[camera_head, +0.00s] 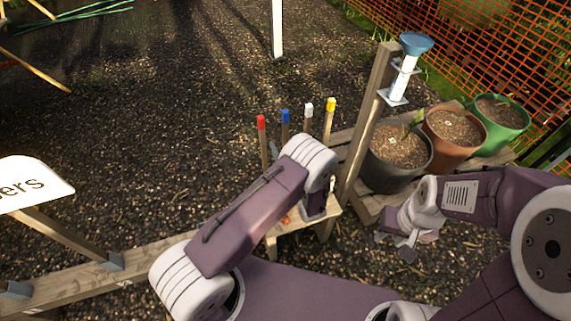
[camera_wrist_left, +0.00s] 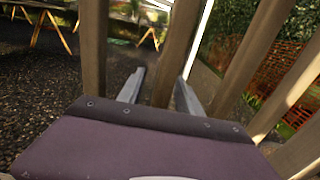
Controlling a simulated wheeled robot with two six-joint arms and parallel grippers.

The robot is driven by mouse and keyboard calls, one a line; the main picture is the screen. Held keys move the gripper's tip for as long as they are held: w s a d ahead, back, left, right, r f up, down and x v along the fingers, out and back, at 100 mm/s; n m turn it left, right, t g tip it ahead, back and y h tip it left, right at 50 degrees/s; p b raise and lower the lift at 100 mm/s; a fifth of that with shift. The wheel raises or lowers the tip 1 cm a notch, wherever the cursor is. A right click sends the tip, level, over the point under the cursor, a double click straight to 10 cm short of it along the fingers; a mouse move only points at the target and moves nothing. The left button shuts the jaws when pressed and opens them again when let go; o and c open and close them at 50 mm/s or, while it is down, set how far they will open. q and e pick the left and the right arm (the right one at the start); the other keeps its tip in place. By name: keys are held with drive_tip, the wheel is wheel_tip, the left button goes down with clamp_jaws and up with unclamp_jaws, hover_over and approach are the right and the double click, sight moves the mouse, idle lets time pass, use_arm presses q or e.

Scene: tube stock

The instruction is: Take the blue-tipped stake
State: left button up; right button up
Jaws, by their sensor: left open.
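The blue-tipped stake (camera_head: 285,122) stands upright in a row between the red-tipped stake (camera_head: 262,135) and the white-tipped stake (camera_head: 308,115); the yellow-tipped stake (camera_head: 330,115) is at the right. My left gripper (camera_wrist_left: 161,74) is open in the left wrist view. Its fingers are either side of a wooden stake (camera_wrist_left: 176,45), second from the left, which matches the blue-tipped one's place in the row; its tip is out of that view. In the head view my left arm hides the lower stakes and fingers. My right gripper (camera_head: 405,247) hangs at the right, away from the stakes; its jaw opening is unclear.
A wooden post (camera_head: 366,125) with a blue-topped gauge (camera_head: 405,70) stands right of the stakes. Potted plants (camera_head: 400,158) sit on a pallet behind it. A wooden beam (camera_head: 75,285) runs along the lower left. Open gravel lies behind and left of the stakes.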

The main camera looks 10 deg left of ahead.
use_arm(q)
clamp_jaws()
idle(1.4)
